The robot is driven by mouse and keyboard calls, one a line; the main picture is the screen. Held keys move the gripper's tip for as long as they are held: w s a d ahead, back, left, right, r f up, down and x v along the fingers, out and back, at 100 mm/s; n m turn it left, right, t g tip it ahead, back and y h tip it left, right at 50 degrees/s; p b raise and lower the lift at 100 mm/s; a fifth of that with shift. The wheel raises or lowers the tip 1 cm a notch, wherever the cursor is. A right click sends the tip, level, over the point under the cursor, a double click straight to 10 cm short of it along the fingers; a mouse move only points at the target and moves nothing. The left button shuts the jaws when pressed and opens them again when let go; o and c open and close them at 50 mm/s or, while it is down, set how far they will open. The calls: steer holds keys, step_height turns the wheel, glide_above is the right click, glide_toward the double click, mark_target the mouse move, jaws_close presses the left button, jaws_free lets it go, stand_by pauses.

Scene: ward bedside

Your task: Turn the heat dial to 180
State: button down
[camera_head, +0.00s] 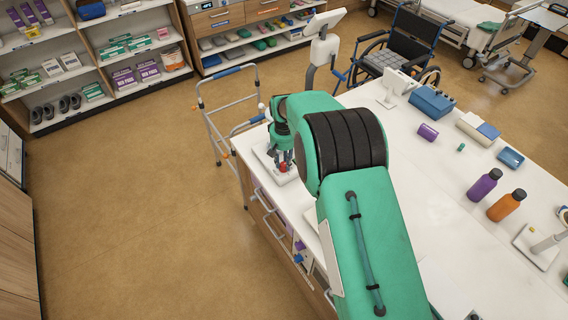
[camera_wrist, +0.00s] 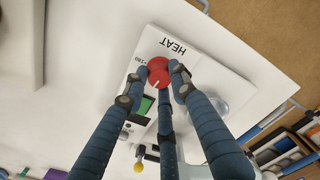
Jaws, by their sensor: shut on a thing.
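The red heat dial (camera_wrist: 158,72) sits on a white panel (camera_wrist: 205,62) marked HEAT, which appears upside down in the wrist view. A 180 mark shows just left of the dial, partly beside a finger. The dial's pale pointer line points down and slightly left in that view, not clearly at the mark. My gripper (camera_wrist: 161,76) has its blue fingers closed around the dial, touching its sides. In the head view my gripper (camera_head: 285,158) is low over the panel at the counter's left end, and the red dial (camera_head: 283,168) is mostly hidden.
A green patch (camera_wrist: 147,104) and a yellow knob (camera_wrist: 138,165) lie near my fingers. On the white counter (camera_head: 440,225) stand a purple bottle (camera_head: 484,185), an orange bottle (camera_head: 507,205) and a blue box (camera_head: 432,102). A walker (camera_head: 228,105) stands beside the counter's left end.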

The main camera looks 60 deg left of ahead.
steer(key=m, duration=0.3)
steer(key=m+b, duration=0.1)
steer(key=shift+w+a+r+m, duration=0.1)
steer(key=shift+a+r+m, duration=0.15)
steer(key=shift+a+m, duration=0.05)
steer(key=m, duration=0.4)
steer(key=shift+w+r+m, duration=0.1)
steer(key=shift+w+m, duration=0.05)
steer(key=shift+m, duration=0.15)
steer(key=m, duration=0.4)
steer(key=shift+w+d+b, duration=0.1)
steer(key=shift+w+b, duration=0.05)
steer(key=shift+b, duration=0.25)
steer(key=c, duration=2.5)
jaws_free()
steer(key=shift+w+r+m, duration=0.1)
steer(key=shift+m, duration=1.7)
steer(key=shift+c, duration=0.2)
steer(key=shift+d, duration=0.1)
steer(key=o, duration=1.1)
steer(key=shift+s+d+f, duration=0.15)
steer(key=shift+s+f, duration=0.05)
steer(key=shift+f, duration=0.1)
